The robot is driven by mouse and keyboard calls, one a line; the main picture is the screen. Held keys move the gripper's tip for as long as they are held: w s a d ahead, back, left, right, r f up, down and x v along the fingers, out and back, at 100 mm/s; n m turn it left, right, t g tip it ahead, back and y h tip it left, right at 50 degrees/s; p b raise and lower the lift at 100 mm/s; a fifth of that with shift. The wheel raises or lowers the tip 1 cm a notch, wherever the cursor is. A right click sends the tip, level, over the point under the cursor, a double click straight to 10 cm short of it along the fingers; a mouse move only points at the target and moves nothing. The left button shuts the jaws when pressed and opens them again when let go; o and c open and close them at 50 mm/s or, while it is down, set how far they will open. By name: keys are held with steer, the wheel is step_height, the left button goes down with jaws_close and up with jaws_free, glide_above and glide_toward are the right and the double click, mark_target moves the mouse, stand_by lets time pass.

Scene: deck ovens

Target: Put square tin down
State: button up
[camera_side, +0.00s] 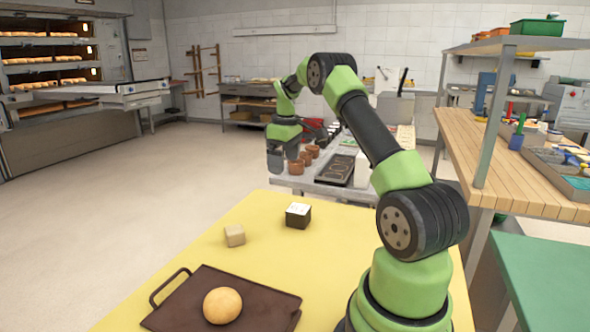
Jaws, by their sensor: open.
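The square tin (298,222), a small dark box with a white top, stands upright on the yellow table (340,235). My gripper (276,170) is open and empty. It hangs in the air, pointing down, above the tin and a little left of it in the picture, clearly apart from it. The fine shape of the fingertips is small and hard to make out.
A pale wooden cube (235,235) sits left of the tin. A dark tray (185,310) with a handle bears a round bun (222,306) at the front. Behind, a metal table (340,190) holds brown pots (296,166). The yellow surface around the tin is mostly free.

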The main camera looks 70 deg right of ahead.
steer(key=s+a+r+m+t, duration=0.1)
steer(key=a+r+t, duration=0.1)
steer(key=a+r, duration=0.7)
steer(key=s+a+r+m+t, duration=0.15)
steer(key=a+r, duration=0.45)
steer(key=a, duration=0.6)
steer(key=s+a+f+m+t+y, duration=0.1)
steer(key=s+a+f+t+y, duration=0.1)
steer(key=s+a, duration=1)
steer(key=shift+s+t, duration=0.45)
steer(key=shift+s, duration=0.1)
